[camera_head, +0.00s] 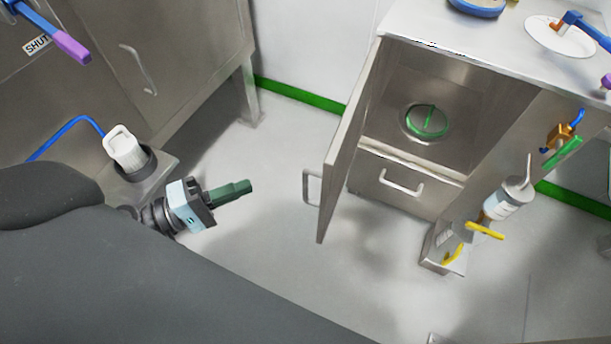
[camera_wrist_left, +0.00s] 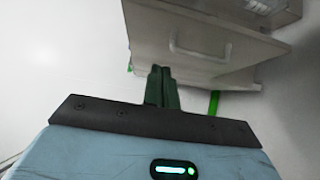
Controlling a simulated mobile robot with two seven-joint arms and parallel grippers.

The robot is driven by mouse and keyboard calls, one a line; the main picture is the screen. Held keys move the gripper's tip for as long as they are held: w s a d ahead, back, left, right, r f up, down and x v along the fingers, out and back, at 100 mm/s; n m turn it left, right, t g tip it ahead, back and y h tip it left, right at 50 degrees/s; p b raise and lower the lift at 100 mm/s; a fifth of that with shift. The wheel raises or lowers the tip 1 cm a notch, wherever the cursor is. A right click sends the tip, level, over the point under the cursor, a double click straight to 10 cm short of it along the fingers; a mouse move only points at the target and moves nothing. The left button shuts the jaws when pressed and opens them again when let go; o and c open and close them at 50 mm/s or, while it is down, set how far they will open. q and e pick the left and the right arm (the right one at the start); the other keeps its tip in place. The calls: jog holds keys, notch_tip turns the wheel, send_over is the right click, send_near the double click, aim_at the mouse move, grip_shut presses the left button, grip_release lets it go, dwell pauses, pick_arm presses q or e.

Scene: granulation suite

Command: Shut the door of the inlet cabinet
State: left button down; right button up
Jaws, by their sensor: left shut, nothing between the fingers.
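The inlet cabinet (camera_head: 405,155) is a steel cabinet at the right of the head view. Its door (camera_head: 345,140) stands open on the left side, swung out toward me, with a bar handle (camera_head: 311,187) on its outer face. Inside the open bay is a round steel fitting with a green rim (camera_head: 427,121). My left gripper (camera_head: 245,187) is shut and empty, left of the door and apart from it. In the left wrist view its green fingers (camera_wrist_left: 161,88) are together, with a steel panel and a handle (camera_wrist_left: 200,50) beyond them. My right gripper is not seen.
A drawer (camera_head: 405,187) with a handle is below the open bay. A bottle (camera_head: 505,200) and a small steel box with yellow parts (camera_head: 440,250) are at the right. Another steel cabinet (camera_head: 150,70) stands at left. Floor between the cabinets is clear.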

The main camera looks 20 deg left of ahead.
pick_arm(q)
jog(key=p, duration=0.2)
send_over(308, 179)
jog(key=v, duration=0.4)
jog(key=d+p, duration=0.1)
jog(key=d, duration=0.2)
jog(key=shift+w+d, duration=0.1)
jog(key=shift+d, duration=0.2)
jog(key=shift+d, duration=0.1)
